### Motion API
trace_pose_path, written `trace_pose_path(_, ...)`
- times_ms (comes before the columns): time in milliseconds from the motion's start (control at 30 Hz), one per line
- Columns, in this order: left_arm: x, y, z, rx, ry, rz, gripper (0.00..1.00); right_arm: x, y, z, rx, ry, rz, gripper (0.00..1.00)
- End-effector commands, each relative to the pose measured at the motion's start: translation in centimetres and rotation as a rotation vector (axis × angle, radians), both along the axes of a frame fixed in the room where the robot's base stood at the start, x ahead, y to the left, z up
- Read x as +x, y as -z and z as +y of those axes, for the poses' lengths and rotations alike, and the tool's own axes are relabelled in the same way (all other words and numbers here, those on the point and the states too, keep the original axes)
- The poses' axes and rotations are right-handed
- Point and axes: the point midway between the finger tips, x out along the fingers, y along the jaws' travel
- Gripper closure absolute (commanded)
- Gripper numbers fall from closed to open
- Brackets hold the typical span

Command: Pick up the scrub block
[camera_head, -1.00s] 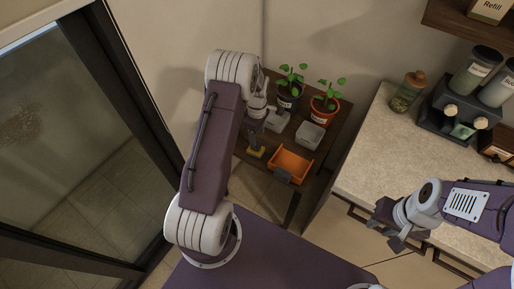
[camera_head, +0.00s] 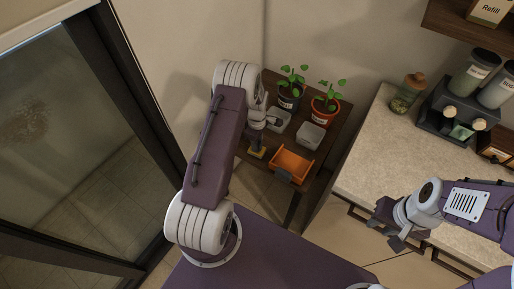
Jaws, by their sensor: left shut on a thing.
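The scrub block appears as a small yellow block (camera_head: 256,153) at the front left of the dark wooden table, left of the orange tray. My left gripper (camera_head: 256,143) points down onto it from above and is shut on it. The fingers are small and partly blend with the dark table, and I cannot tell whether the block is off the surface. My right gripper (camera_head: 388,224) is empty, over the front of the pale counter at the right, with its fingers apart.
An orange tray (camera_head: 291,162) sits just right of the block. Two clear containers (camera_head: 310,135) and two potted plants (camera_head: 325,104) stand behind. The pale counter (camera_head: 385,150) bounds the table on the right. A glass door (camera_head: 70,130) is at the left.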

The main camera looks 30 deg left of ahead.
Motion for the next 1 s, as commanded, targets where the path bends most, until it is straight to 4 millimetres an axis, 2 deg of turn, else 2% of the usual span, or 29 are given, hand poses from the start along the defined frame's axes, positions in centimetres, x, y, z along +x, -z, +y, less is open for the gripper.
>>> trace_pose_path(233,0.1,-0.8,0.0,0.001,0.0,-0.003,1.0,0.0,0.1,0.0,0.0,0.0,0.0,0.71)
trace_pose_path(433,0.2,-4.1,0.0,0.001,0.0,-0.006,1.0,0.0,0.5,0.0,0.0,0.0,0.0,0.71)
trace_pose_path(800,-3.6,-9.1,-7.6,0.0,0.005,-0.003,1.0,0.0,1.2,0.0,0.0,0.0,0.0,0.71)
trace_pose_path(1000,-4.8,-10.7,-10.0,0.0,0.001,-0.002,1.0,0.0,1.3,0.0,0.0,0.0,0.0,0.71)
